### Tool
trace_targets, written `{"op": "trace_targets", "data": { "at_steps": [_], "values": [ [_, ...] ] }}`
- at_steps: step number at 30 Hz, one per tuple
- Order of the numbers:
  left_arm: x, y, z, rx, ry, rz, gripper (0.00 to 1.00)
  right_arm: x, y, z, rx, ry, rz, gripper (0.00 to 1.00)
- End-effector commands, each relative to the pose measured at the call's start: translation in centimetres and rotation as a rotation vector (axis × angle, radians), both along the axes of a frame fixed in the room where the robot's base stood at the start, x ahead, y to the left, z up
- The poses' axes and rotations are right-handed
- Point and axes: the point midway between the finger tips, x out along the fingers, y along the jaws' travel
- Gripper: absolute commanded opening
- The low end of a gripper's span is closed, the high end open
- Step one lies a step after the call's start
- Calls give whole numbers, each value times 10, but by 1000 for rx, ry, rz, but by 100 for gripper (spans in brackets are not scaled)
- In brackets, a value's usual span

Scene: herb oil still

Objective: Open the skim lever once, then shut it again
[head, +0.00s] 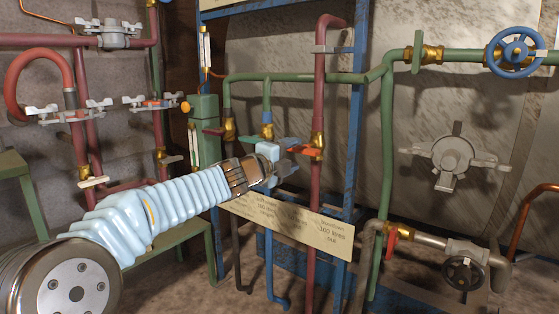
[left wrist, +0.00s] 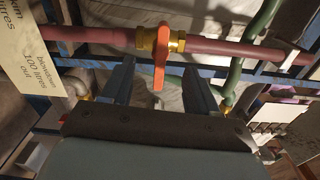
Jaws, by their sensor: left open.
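An orange-red lever (head: 303,151) sits on a brass valve (head: 317,143) in an upright dark red pipe. It points left, crosswise to the pipe. In the left wrist view the same lever (left wrist: 160,62) hangs from the brass valve, square to the pipe. My left gripper (head: 284,161) is open in front of it. In the left wrist view my two fingers (left wrist: 158,88) stand on either side of the lever's free end, with gaps between; I see no contact. The label plate (head: 290,218) below is only partly readable, so which lever is marked skim is unclear. My right gripper is not in view.
Another brass valve (head: 228,128) with a dark red lever and a blue pipe (head: 267,128) stand close left of my gripper. A blue frame post (head: 354,130) rises just right of the red pipe. A green pipe (head: 386,150) and a blue handwheel (head: 514,52) are further right.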

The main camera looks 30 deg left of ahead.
Motion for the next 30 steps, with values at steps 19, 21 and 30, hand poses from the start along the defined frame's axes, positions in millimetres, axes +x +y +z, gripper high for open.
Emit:
{"op": "trace_targets", "data": {
  "at_steps": [19,21,30],
  "values": [
    [-104,9,3,0,-1,1,60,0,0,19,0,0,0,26],
    [-112,9,2,0,-1,1,60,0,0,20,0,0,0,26],
    [-118,9,0,0,0,0,60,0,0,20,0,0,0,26]
  ]
}}
